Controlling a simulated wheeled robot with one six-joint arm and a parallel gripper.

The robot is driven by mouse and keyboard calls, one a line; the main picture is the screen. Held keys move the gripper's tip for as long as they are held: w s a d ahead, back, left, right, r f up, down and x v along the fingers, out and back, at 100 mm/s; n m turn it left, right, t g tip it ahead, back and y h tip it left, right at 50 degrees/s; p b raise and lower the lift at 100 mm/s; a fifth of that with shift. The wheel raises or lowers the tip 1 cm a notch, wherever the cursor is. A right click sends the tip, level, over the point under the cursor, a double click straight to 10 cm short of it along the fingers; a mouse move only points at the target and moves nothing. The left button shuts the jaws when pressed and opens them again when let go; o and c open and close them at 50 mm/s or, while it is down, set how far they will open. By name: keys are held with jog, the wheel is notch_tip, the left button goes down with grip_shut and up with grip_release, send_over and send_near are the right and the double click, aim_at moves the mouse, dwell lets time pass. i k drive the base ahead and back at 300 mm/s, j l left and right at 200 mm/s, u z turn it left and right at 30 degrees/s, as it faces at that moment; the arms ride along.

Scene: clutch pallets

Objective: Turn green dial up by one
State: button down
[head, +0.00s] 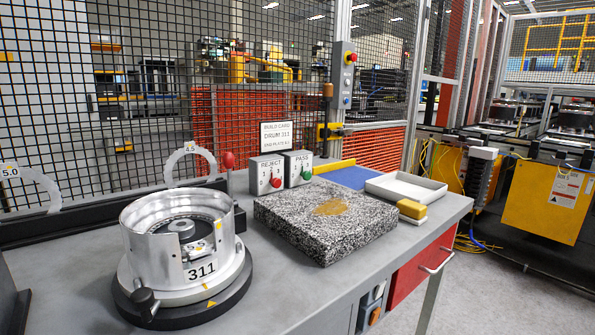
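The green dial (306,175) is a small knob on the front of the grey PASS box (298,161), at the back of the bench near the mesh fence. Numbers are printed around it, but they are too small to tell which one it points to. To its left stands the matching REJECT box (266,167) with a red dial (275,182). My gripper is not in view, so nothing shows touching either dial.
A speckled stone block (325,240) lies in front of the boxes. A metal drum (170,262) marked 311 stands front left. A white tray (410,187), a yellow block (412,209) and a blue mat (352,177) lie right. A red-knobbed post (229,162) stands left of the boxes.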

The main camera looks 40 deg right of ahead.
aim_at(306, 176)
jog(key=i+l, duration=0.1)
jog(key=l, duration=1)
jog(key=i+l, duration=0.15)
jog(key=l, duration=0.45)
